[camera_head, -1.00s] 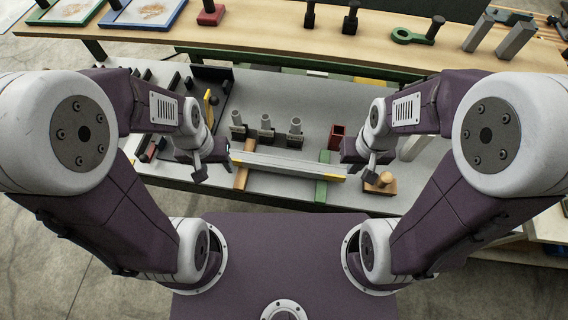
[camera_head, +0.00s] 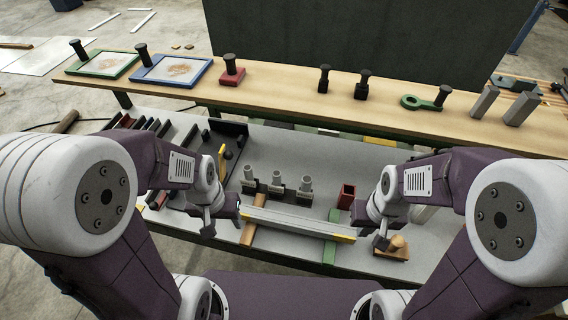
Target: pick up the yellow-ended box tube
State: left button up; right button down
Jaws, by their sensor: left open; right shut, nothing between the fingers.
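The yellow-ended box tube (camera_head: 298,222) is a long pale grey bar with yellow ends. It lies across a wooden block (camera_head: 252,234) on the left and a green block (camera_head: 331,247) on the right, on the grey lower table. My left gripper (camera_head: 208,230) is left of the tube's left end, apart from it as far as I can see, and open. My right gripper (camera_head: 380,241) is just right of the tube's right end, shut and empty. The fingertips are small and partly hidden by the wrists.
Three grey cylinders in dark holders (camera_head: 277,186) stand behind the tube. A dark red box (camera_head: 346,196) stands behind its right end. A wooden piece with a knob (camera_head: 393,248) lies near my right gripper. A raised wooden shelf (camera_head: 290,88) runs along the back.

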aim_at(286, 221)
jog(key=k+j, duration=0.1)
jog(key=j, duration=0.2)
jog(key=k+j, duration=0.1)
jog(key=j, duration=0.25)
jog(key=k+j+u, duration=0.1)
jog(key=j, duration=0.2)
jog(key=k+j, duration=0.15)
jog(key=j, duration=0.2)
